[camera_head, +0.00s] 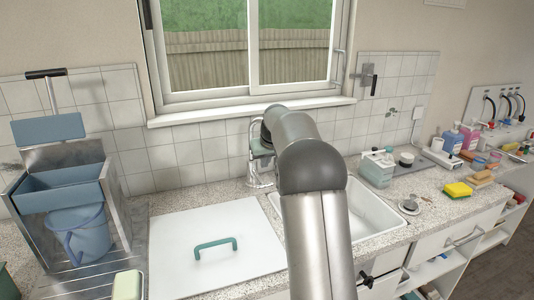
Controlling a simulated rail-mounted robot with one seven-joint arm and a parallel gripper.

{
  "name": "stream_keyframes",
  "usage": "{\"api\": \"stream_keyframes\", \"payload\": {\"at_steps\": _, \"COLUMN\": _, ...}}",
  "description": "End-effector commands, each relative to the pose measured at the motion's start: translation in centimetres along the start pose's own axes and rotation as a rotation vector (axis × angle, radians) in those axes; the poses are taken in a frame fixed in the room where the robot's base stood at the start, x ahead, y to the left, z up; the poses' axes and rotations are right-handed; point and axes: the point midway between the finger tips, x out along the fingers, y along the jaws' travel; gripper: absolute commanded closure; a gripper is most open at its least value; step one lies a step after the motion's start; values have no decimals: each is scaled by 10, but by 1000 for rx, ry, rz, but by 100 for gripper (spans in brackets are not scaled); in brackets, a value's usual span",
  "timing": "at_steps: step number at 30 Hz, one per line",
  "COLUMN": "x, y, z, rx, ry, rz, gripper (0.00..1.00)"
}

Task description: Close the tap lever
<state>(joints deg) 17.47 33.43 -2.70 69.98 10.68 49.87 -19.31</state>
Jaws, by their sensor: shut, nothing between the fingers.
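The chrome tap (257,178) stands at the back of the counter, between the white board and the sink basin, in front of the tiled wall. Its upper part is largely covered by the end of my arm, and I cannot make out the lever's position. My gripper (261,150) is at the top of the tap, shut with nothing held. My own arm hides much of it, and I cannot tell whether it touches the lever.
The white sink basin (372,215) is right of my arm. A white board with a green handle (215,246) lies left. A blue bucket (78,234) stands far left. A soap dispenser (377,169) and a yellow sponge (458,190) are right. The window (250,50) is behind.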

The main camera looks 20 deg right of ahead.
Motion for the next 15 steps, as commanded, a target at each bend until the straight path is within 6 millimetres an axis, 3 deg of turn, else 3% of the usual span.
{"api": "stream_keyframes", "payload": {"at_steps": 4, "x": 30, "y": 0, "z": 0, "rx": 0, "ry": -4, "rz": -1, "gripper": 100}}
{"api": "stream_keyframes", "payload": {"at_steps": 15, "x": 56, "y": 0, "z": 28, "rx": 0, "ry": -1, "rz": -1, "gripper": 100}}
